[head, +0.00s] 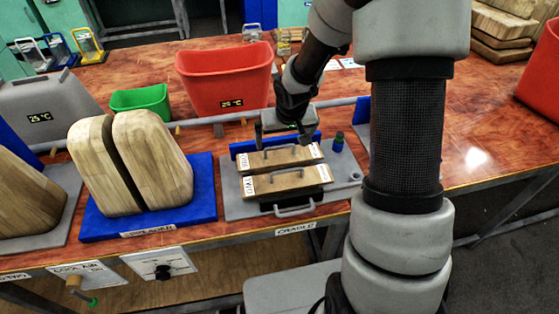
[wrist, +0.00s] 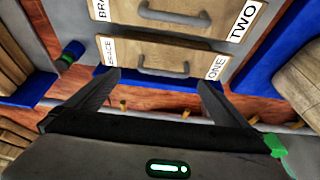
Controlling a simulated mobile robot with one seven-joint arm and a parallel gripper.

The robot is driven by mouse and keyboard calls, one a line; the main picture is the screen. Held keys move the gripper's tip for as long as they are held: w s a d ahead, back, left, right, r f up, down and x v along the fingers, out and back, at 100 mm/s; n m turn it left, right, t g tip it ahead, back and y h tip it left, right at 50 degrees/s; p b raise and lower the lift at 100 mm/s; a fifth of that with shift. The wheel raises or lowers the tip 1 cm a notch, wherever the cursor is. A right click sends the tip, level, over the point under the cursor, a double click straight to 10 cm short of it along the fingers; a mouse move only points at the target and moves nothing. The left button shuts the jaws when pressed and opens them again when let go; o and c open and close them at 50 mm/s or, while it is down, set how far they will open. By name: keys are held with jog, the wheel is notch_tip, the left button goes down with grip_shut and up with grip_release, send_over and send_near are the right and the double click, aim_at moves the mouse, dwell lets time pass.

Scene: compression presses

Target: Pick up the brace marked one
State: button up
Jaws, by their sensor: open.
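The brace marked one (head: 280,155) is a wooden block with a grey bar handle, lying on the grey cradle (head: 232,208) behind the brace marked two (head: 285,180). In the wrist view, brace one (wrist: 140,58) carries the labels BRACE and ONE, and brace two (wrist: 175,18) lies beyond it. My gripper (head: 287,138) is at the back edge of brace one. In the wrist view its two fingers (wrist: 159,78) are spread wide, with nothing between them. The handle of brace one lies ahead of the fingertips, near their middle.
A red bin (head: 225,80) and a green bin (head: 140,98) stand behind. A grey rail (head: 195,123) runs behind the cradle.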

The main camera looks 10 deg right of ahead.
aim_at(280, 147)
jog(key=x, duration=0.5)
jog(key=shift+w+a+f+b, duration=0.1)
jog(key=shift+a+f+b, duration=0.25)
jog(key=shift+b, duration=0.05)
jog(key=shift+r, duration=0.1)
jog(key=c, duration=1.7)
